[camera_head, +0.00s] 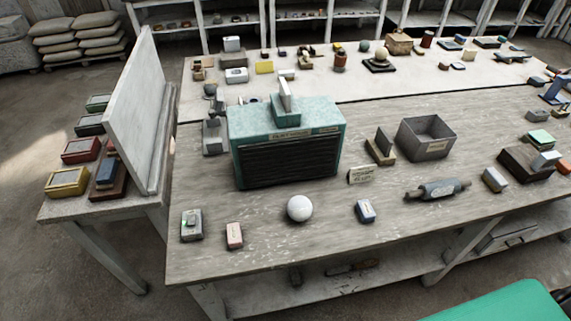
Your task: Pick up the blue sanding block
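A small blue block (366,211) with a paler side lies on the near part of the wooden table (290,245), right of a white plaster sphere (299,208). It looks like the blue sanding block, and it stands clear of its neighbours. Another blue block (106,172) rests on a brown base on the left side table. Neither of my grippers is in view.
A teal box with a dark slatted front (289,140) stands behind the sphere. A small sign (361,175) stands just behind the blue block, with a grey open bin (426,137) farther back. A pink block (234,235) and a grey roller (438,190) lie nearby.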

